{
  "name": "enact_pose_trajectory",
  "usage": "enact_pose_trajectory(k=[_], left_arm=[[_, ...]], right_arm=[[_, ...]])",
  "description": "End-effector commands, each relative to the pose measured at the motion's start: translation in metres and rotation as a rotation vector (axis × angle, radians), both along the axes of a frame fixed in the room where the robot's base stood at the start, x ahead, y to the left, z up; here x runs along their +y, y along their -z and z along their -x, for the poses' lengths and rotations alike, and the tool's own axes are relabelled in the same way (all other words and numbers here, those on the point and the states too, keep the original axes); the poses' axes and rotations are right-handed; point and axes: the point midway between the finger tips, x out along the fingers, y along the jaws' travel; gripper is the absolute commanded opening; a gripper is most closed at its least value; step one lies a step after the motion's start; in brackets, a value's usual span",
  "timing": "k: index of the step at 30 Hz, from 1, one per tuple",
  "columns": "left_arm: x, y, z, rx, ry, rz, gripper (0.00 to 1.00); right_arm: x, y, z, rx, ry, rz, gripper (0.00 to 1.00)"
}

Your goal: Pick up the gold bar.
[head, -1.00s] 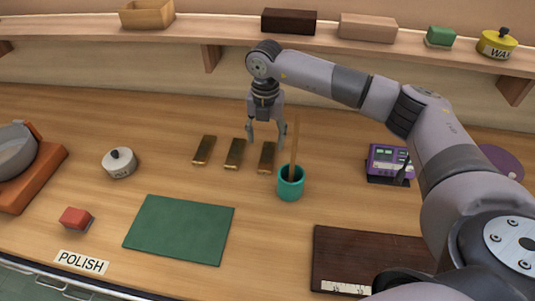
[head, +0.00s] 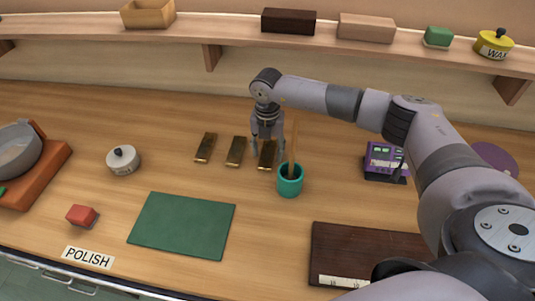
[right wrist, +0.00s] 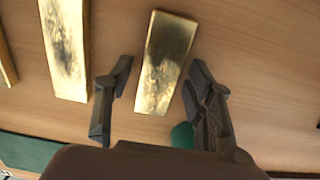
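Three gold bars lie in a row on the wooden bench: a left one (head: 205,148), a middle one (head: 235,152) and a right one (head: 267,157). They look tarnished with dark patches. My right gripper (head: 267,150) is low over the right bar, pointing down. In the right wrist view this bar (right wrist: 166,62) lies between the two open fingers (right wrist: 158,95), with a gap on both sides. The middle bar (right wrist: 67,45) is outside the left finger there. I cannot tell how far above the bench the fingertips are. My left gripper is not in view.
A teal cup (head: 290,187) with a wooden stick stands just beside the right bar, close to one finger. A green mat (head: 182,226) lies in front. A purple device (head: 385,160) and a dark board (head: 365,250) are to the right.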

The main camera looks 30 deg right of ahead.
Motion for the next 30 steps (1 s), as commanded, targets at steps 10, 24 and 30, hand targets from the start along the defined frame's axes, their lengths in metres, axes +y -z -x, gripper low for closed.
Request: enact_pose_trajectory(k=[10,24,30], left_arm=[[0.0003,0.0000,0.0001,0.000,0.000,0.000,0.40],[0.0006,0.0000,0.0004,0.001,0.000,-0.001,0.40],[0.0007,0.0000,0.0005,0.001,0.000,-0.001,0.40]], right_arm=[[-0.0002,-0.0005,-0.0001,0.000,0.001,0.000,0.24],[-0.0003,-0.0007,-0.0002,0.000,0.001,0.000,0.00],[-0.0003,-0.0008,-0.0002,0.000,0.001,0.000,0.00]])
